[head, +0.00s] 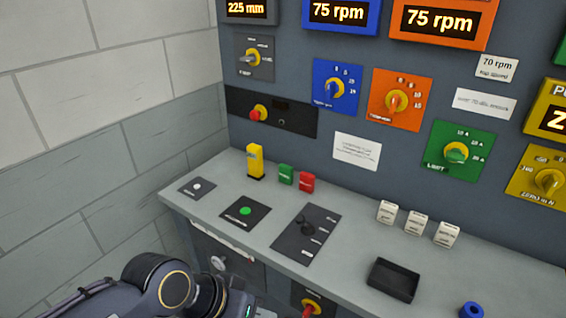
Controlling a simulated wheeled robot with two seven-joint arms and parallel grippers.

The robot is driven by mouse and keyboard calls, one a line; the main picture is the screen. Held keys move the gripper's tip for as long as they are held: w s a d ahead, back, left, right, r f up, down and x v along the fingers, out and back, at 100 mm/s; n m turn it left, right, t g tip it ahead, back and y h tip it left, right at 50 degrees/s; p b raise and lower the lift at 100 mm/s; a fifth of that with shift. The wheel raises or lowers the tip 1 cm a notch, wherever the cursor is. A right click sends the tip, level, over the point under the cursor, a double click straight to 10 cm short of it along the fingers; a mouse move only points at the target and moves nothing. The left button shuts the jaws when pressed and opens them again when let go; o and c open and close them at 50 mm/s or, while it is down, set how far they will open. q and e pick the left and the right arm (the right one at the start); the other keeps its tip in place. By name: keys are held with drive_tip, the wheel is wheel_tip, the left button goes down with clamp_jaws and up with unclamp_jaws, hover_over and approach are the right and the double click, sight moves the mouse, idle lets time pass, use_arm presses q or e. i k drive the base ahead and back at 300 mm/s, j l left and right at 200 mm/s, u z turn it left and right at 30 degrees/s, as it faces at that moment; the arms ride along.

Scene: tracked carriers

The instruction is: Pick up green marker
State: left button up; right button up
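A small green block (286,174), which looks like the green marker, stands upright on the grey console ledge (235,185) near the back panel. A red block (307,182) of similar size stands close to its right. One of my arms shows at the lower left, well in front of the green block. Neither of my grippers is in view. Nothing is touching the green block.
A yellow upright object (255,161) stands left of the green block. Several white blocks (387,211), a black tray (393,279) and a blue ring (471,310) are to the right. A black lever plate (290,245) lies in front. The knob panel rises behind.

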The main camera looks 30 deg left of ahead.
sight(285, 172)
drive_tip(key=i+j, duration=0.1)
drive_tip(key=j, duration=0.3)
drive_tip(key=i+j+u, duration=0.1)
drive_tip(key=j, duration=0.25)
drive_tip(key=i+j, duration=0.15)
drive_tip(key=j, duration=0.25)
drive_tip(key=i+j, duration=0.15)
drive_tip(key=j, duration=0.2)
drive_tip(key=i+j+u, duration=0.1)
drive_tip(key=j, duration=0.3)
drive_tip(key=i+j, duration=0.2)
drive_tip(key=j, duration=0.15)
